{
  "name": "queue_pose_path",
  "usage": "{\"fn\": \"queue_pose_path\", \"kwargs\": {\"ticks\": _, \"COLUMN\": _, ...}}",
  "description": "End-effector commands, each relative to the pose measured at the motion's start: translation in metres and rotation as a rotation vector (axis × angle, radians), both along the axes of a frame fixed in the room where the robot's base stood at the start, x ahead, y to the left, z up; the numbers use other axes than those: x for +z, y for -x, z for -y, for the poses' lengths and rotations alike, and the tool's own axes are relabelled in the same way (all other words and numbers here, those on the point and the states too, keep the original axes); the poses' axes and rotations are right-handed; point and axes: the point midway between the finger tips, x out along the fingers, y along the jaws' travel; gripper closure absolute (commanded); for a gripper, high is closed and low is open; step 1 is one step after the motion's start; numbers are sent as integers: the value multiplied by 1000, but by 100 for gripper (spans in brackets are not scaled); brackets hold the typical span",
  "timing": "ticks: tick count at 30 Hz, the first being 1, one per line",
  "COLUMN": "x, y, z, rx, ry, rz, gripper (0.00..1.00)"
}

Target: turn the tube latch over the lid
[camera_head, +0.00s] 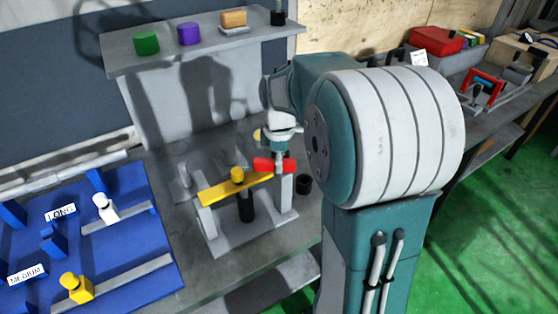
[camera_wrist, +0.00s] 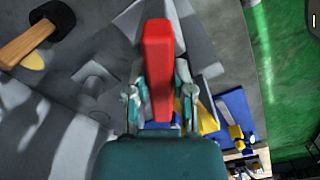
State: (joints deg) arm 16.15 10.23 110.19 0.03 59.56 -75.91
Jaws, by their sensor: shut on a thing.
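The red latch (camera_head: 268,165) is a short bar at the top of the right grey post of a grey fixture (camera_head: 240,238). Its left end lies close to the right end of a yellow bar (camera_head: 215,192), which spans towards the left post and has a yellow knob (camera_head: 237,174). A dark cylinder (camera_head: 246,207) stands under the bar. My gripper (camera_head: 280,153) points down at the red latch. In the wrist view the red latch (camera_wrist: 158,60) runs lengthwise between the fingers of my gripper (camera_wrist: 160,100), which is shut on it. Whether the latch overlaps the bar is unclear.
A blue board (camera_head: 130,265) with labelled places and small parts lies at left. A raised grey shelf (camera_head: 200,45) with coloured pieces stands behind. A black cup (camera_head: 304,184) is right of the fixture. A hammer (camera_wrist: 38,38) shows in the wrist view.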

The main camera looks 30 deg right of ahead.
Motion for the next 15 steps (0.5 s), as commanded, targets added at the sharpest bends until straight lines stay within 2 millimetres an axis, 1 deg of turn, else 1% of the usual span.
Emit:
{"fn": "queue_pose_path", "kwargs": {"ticks": 6, "x": -2, "y": 2, "z": 0, "rx": 96, "ry": 0, "rz": -4, "gripper": 100}}
{"fn": "queue_pose_path", "kwargs": {"ticks": 15, "x": -2, "y": 2, "z": 0, "rx": 143, "ry": 0, "rz": -4, "gripper": 100}}
